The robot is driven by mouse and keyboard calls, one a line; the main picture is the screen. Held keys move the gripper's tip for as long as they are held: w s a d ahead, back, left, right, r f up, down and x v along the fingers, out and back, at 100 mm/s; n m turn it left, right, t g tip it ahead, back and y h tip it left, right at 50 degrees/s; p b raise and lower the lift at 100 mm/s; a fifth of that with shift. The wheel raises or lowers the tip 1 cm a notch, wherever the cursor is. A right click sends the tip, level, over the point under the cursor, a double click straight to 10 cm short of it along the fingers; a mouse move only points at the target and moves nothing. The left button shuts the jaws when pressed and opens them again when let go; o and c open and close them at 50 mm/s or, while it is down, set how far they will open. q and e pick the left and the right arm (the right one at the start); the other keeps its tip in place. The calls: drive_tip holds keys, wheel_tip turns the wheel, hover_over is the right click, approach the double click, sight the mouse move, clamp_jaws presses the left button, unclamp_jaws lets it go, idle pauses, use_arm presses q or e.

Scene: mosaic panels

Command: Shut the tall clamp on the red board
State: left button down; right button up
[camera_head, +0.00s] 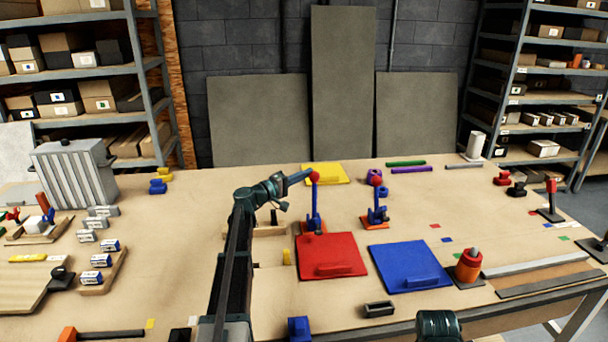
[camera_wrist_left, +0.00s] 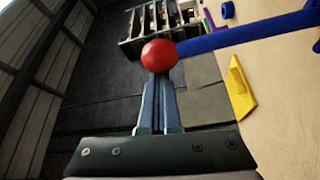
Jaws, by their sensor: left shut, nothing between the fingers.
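The red board (camera_head: 322,247) lies flat on the table, with a red block-like handle on its front part. The tall clamp (camera_head: 315,206) stands at the board's back edge; its blue lever points up and ends in a red ball. In the left wrist view the red ball (camera_wrist_left: 159,56) sits right at my fingertips and hides them, with the blue lever (camera_wrist_left: 250,36) running off to the right. My left gripper (camera_head: 305,176) is shut and empty, its tips at the ball's left side; I cannot tell whether they touch.
A second blue clamp (camera_head: 377,206) with a red ball stands behind the blue board (camera_head: 408,271), right of the red board. A yellow board (camera_head: 325,176) lies behind. An orange cylinder (camera_head: 468,263) stands at right. White-and-blue blocks are at left.

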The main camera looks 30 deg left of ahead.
sight(312, 176)
use_arm(q)
drive_tip(key=shift+s+d+r, duration=0.1)
drive_tip(key=shift+s+d, duration=0.45)
drive_tip(key=shift+s, duration=0.2)
drive_tip(key=shift+s+d, duration=0.5)
drive_tip(key=shift+s, duration=0.25)
